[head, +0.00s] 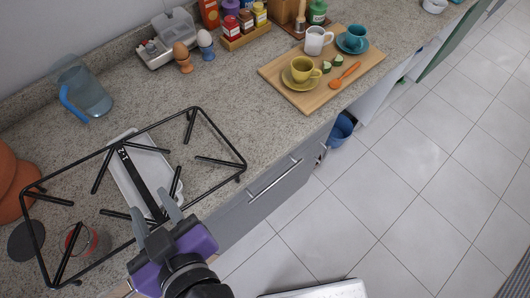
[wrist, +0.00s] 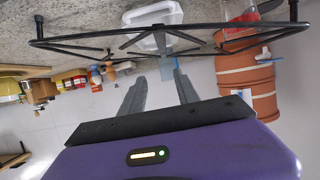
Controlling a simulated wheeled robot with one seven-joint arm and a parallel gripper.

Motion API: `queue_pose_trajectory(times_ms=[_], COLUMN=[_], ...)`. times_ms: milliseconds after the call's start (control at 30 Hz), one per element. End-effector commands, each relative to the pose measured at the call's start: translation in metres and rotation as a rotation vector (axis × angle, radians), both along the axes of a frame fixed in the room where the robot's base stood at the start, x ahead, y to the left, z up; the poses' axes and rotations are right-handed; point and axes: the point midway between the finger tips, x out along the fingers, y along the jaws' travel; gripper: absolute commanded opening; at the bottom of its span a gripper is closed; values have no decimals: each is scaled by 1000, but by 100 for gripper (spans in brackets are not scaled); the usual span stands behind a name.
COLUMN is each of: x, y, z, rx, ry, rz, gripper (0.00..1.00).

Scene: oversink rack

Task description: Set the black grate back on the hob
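The black grate (head: 204,117) is a wire frame with inward prongs, lying over the left part of the counter in the head view. A dark flat bar marked "Z-1" (head: 140,180) runs inside it toward my gripper. My gripper (head: 162,208) is at the grate's near side, its fingers apart on either side of that bar's near end. In the wrist view the grate (wrist: 90,42) is seen nearly edge-on beyond my gripper (wrist: 155,78).
A white tray (head: 128,182) lies under the grate. A glass jug (head: 88,92), terracotta pots (head: 12,180), a dark disc (head: 27,240) and a red-rimmed glass (head: 92,243) are nearby. Egg cups and a wooden board (head: 290,92) with cups stand farther right.

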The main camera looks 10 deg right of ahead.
Motion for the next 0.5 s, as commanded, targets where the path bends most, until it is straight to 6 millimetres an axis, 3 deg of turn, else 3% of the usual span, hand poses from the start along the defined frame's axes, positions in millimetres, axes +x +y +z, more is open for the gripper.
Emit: queue_pose_trajectory(times_ms=[267, 500], x=[4, -19], y=[-86, -182], z=[-58, -87], rx=[14, 52], ry=[32, 23], rz=[-59, -175], gripper=[38, 38])
